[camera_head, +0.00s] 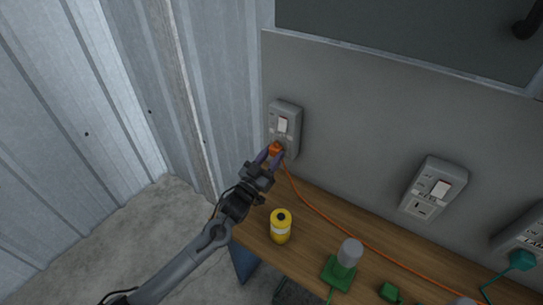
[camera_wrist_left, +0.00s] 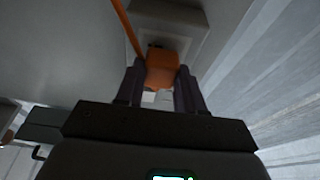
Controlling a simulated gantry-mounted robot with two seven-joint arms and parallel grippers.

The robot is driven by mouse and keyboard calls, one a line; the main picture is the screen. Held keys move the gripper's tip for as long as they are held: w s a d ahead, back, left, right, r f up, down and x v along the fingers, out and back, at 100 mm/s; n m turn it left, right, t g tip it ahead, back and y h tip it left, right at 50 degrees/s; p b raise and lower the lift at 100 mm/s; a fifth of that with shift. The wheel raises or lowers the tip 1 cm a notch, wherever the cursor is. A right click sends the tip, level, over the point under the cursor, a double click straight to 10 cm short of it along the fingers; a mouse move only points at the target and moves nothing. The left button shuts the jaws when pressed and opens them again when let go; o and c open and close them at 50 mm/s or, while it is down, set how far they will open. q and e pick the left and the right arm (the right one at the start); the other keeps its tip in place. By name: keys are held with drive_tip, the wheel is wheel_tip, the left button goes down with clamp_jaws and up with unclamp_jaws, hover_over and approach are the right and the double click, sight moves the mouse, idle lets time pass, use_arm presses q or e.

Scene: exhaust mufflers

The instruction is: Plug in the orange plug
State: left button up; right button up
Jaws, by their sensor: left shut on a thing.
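The orange plug (camera_head: 275,148) is between the fingers of my left gripper (camera_head: 269,158), at the lower part of the left wall socket box (camera_head: 285,117). In the left wrist view the plug (camera_wrist_left: 161,69) sits between the two dark fingers of the left gripper (camera_wrist_left: 160,88), with the grey box (camera_wrist_left: 168,18) right behind it. The fingers are shut on the plug. An orange cord (camera_head: 312,207) runs from it down along the bench. The plug's prongs and the socket holes are hidden, so I cannot tell whether it is inserted. My right gripper is not in view.
The wooden bench (camera_head: 316,232) holds a yellow can (camera_head: 280,226), a grey cylinder on a green base (camera_head: 347,258) and a small green block (camera_head: 390,292). A second socket box (camera_head: 432,188) and a teal plug (camera_head: 521,260) at another box are to the right. Corrugated metal wall stands left.

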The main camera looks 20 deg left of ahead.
use_arm(q)
drive_tip(key=shift+w+d+b, duration=0.1)
drive_tip(key=shift+w+b, duration=0.2)
drive_tip(key=shift+w, duration=0.2)
idle(0.3)
drive_tip(key=o, duration=1.1)
drive_tip(key=shift+c, duration=0.2)
drive_tip(key=shift+s+f+p, duration=0.2)
drive_tip(key=shift+s+p, duration=0.1)
drive_tip(key=shift+s, duration=0.25)
drive_tip(key=p+v, duration=0.1)
drive_tip(key=v, duration=0.5)
drive_tip(key=shift+p, duration=0.3)
drive_tip(key=shift+s, duration=0.1)
